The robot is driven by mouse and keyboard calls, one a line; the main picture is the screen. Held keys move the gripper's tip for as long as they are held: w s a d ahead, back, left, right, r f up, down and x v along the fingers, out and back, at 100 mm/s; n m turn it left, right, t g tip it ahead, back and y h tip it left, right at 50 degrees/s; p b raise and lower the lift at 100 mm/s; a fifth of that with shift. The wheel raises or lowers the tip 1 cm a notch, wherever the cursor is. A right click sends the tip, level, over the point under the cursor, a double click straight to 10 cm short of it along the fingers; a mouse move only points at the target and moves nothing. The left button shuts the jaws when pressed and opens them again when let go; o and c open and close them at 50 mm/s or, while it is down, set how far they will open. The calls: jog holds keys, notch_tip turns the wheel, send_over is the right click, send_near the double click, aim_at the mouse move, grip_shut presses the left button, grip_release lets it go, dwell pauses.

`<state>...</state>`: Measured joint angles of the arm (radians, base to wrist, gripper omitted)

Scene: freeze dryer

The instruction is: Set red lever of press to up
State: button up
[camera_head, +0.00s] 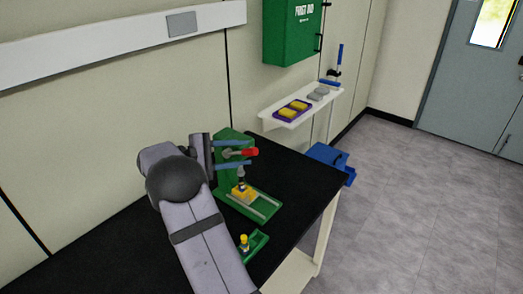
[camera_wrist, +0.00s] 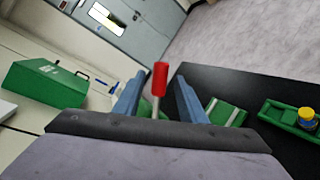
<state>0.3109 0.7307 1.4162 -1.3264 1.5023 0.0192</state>
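The green press (camera_head: 232,178) stands on the black table. Its red lever (camera_head: 250,152) points out roughly level to the right in the head view. My gripper (camera_head: 240,153) is at the press with its two blue fingers apart, one above and one below the lever. In the wrist view the red lever (camera_wrist: 160,76) shows between the fingers of my gripper (camera_wrist: 159,90), with a visible gap on each side. A yellow-topped vial (camera_head: 241,190) sits in the press's base. My own arm hides part of the press's left side.
A small green holder (camera_head: 256,246) with another yellow-topped vial (camera_head: 244,241) lies in front of the press. The black table (camera_head: 300,180) is clear to the right. A white shelf (camera_head: 290,112) with a purple tray and a green first aid box (camera_head: 291,35) are on the wall behind.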

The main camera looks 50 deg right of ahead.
jog(key=shift+s+d, duration=0.15)
jog(key=shift+d, duration=0.05)
jog(key=shift+s+d+p, duration=0.25)
jog(key=shift+d+p, duration=0.2)
jog(key=shift+d, duration=0.1)
jog(key=p+x, duration=0.2)
jog(key=x, duration=0.3)
jog(key=shift+s+d+f+p, duration=0.15)
jog(key=shift+d+p, duration=0.2)
jog(key=shift+p, duration=0.05)
grip_shut()
